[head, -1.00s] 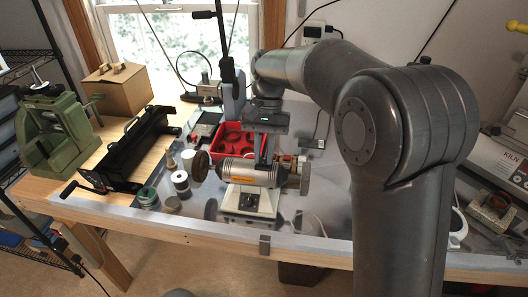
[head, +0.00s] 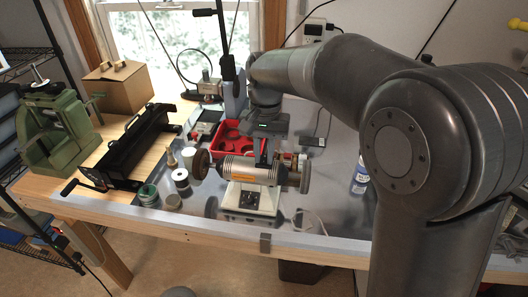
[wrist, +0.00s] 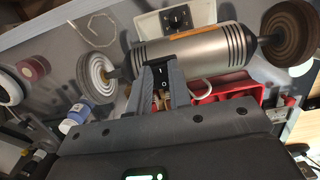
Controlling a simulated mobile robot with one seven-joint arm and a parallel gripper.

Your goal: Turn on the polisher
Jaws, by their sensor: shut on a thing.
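The polisher (head: 252,173) stands on the bench in the head view. It has a silver cylindrical body, a round wheel at each end and a pale base with a dark dial. In the wrist view its body (wrist: 190,57) lies just beyond my fingertips. A black rocker switch (wrist: 161,76) with white marks shows between the two grey fingertips. My gripper (head: 262,156) reaches down behind the body; in the wrist view my gripper (wrist: 160,84) is shut on the switch part. The exact contact on the rocker is hard to see.
A red tray (head: 228,151) sits close behind the polisher. Small jars (head: 181,181) stand to its left, and a blue-and-white bottle (head: 360,180) to its right. A black crank machine (head: 125,153) and a green machine (head: 52,128) are farther left. The bench front is mostly clear.

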